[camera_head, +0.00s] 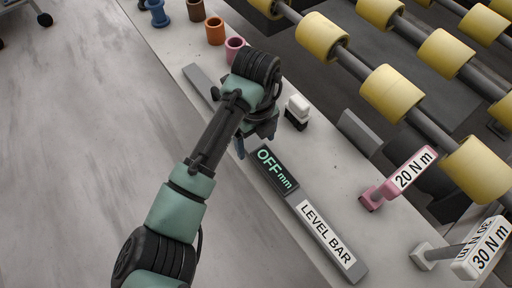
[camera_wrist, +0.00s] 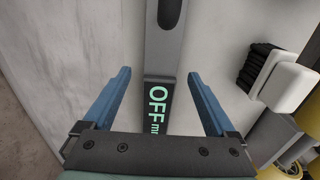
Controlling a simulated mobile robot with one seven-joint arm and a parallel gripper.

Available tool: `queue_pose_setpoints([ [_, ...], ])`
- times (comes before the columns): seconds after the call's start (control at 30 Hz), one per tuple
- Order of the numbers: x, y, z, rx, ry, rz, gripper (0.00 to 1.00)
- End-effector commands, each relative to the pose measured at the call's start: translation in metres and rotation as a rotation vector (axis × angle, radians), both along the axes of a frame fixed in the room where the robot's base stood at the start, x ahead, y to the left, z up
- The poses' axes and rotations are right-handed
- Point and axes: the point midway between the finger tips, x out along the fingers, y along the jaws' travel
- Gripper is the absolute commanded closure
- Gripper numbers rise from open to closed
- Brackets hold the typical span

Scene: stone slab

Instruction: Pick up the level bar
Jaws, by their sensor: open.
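The level bar (camera_head: 318,232) is a long grey bar lying diagonally on the pale stone slab, with a dark "OFF mm" display and a white "LEVEL BAR" label. My gripper (camera_head: 252,142) hangs over its middle, near the display, and my arm hides part of the bar. In the wrist view, the bar (camera_wrist: 164,42) runs upright through the picture. The blue fingers of my gripper (camera_wrist: 159,75) are apart, one on each side of the bar, with nothing held. I cannot tell how far above the slab the fingertips are.
A white-and-black block (camera_head: 297,110) stands right of the bar; it also shows in the wrist view (camera_wrist: 288,88). A pink "20 N m" tool (camera_head: 408,172) and a white "30 N m" tool (camera_head: 478,250) lie further right. Yellow rollers (camera_head: 392,92) lie beyond.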

Motion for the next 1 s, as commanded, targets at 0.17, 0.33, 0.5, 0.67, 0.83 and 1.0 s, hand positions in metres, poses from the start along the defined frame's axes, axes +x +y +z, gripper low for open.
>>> queue_pose_setpoints([
  [0.17, 0.0, 0.001, -0.02, 0.001, -0.001, 0.002, 0.09],
  [0.33, 0.0, 0.0, -0.022, 0.001, -0.002, 0.001, 0.09],
  [0.5, 0.0, 0.0, -0.022, 0.001, -0.001, 0.001, 0.25],
  [0.67, 0.0, 0.0, -0.022, 0.0, -0.001, 0.001, 0.54],
  [0.83, 0.0, 0.0, -0.021, 0.0, -0.001, 0.001, 0.84],
  [1.0, 0.0, 0.0, -0.021, 0.0, -0.001, 0.001, 1.0],
])
